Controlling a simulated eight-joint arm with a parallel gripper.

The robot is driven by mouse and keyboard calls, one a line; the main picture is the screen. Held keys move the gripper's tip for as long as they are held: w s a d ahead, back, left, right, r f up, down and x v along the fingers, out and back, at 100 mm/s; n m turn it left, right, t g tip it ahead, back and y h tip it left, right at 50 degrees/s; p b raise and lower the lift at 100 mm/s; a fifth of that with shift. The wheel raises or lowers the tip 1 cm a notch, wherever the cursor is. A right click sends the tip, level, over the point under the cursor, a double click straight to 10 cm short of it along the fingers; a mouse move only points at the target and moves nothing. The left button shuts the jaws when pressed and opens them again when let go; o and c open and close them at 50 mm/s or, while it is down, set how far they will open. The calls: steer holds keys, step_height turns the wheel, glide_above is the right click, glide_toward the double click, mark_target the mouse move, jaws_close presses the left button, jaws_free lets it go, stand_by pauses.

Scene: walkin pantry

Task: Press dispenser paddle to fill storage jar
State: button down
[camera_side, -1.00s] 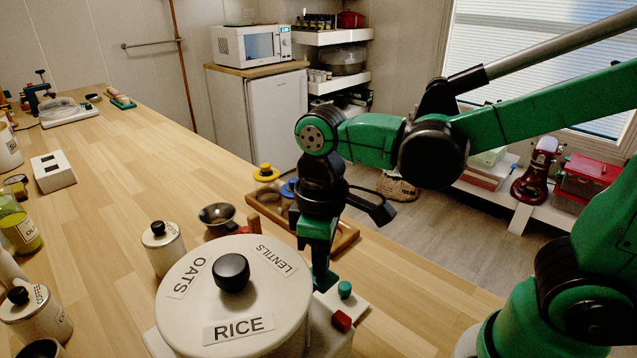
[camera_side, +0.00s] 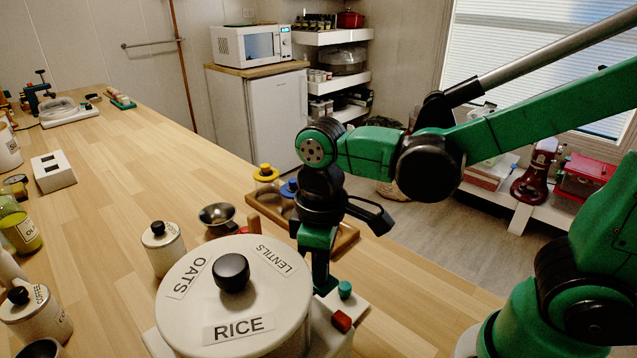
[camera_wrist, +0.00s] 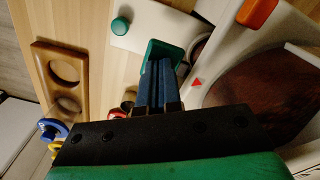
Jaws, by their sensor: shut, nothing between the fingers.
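The dispenser (camera_side: 195,325) is a wide, pale drum in the side view, with a black knob on top and the labels OATS, RICE and LENTILS. My gripper (camera_side: 322,288) points down right beside its right wall.
A teal knob (camera_side: 345,290) stands on the base close to the gripper. A wooden rack (camera_side: 346,238) with round holes lies behind, with yellow (camera_side: 265,172) and blue knobs nearby. The counter's far middle is clear.

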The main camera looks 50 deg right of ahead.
steer(key=shift+r, duration=2.2)
steer(key=w+d+m+t, duration=0.1)
steer(key=d+m+t, duration=0.5)
steer(key=d+t, duration=0.1)
steer(key=shift+w+d+f, duration=0.2)
steer(key=shift+w+d, duration=0.15)
steer(key=shift+d, duration=0.1)
stand_by(0.6)
